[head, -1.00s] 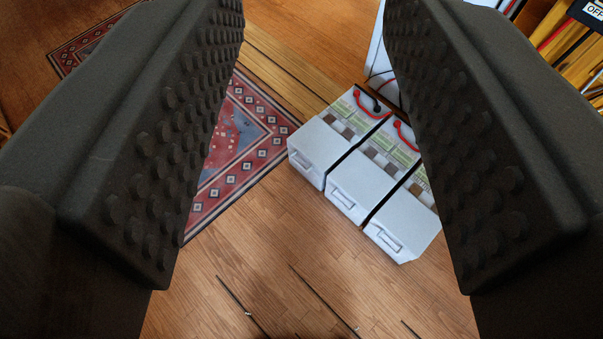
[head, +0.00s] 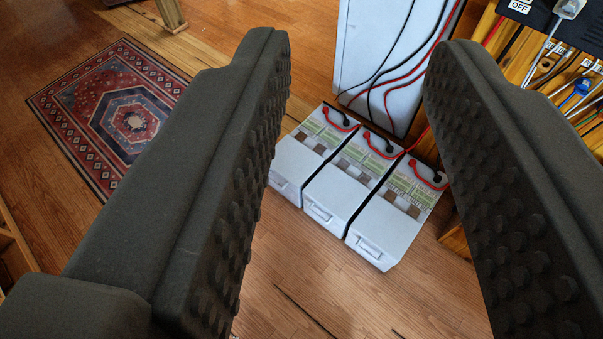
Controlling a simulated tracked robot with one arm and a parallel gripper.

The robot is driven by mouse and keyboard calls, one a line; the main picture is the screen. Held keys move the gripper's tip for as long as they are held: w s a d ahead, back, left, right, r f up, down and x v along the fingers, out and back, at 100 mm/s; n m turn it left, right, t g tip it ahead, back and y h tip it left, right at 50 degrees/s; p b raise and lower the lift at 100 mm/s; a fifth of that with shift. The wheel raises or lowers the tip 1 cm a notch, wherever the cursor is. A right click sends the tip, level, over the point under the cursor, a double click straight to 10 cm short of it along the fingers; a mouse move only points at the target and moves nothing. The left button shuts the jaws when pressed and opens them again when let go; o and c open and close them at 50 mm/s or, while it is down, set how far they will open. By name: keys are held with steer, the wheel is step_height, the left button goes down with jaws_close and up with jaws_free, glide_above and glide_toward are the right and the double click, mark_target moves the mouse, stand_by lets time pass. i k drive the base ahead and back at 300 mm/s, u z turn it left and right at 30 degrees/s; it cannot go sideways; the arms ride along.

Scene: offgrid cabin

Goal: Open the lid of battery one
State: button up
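Three white batteries stand side by side on the wooden floor, between my fingers in the picture: a left one (head: 292,172), a middle one (head: 333,193) and a right one (head: 382,230). Each has a light front part with a handle, a green and brown label strip, and red and black cables at the back. Their lids look closed. I cannot read which is battery one. The left battery's near left edge is partly hidden by my left finger. My gripper (head: 352,48) is open and empty, with dark studded fingers wide apart. It is above the batteries and apart from them.
A white cabinet (head: 380,62) with red and black cables stands behind the batteries. A wooden board with tools (head: 567,70) and an OFF label is at the upper right. A patterned red rug (head: 121,122) lies at the left. The floor in front is clear.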

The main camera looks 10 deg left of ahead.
mark_target(294, 165)
steer(key=z, duration=0.1)
steer(key=i, duration=1.3)
steer(key=u, duration=0.75)
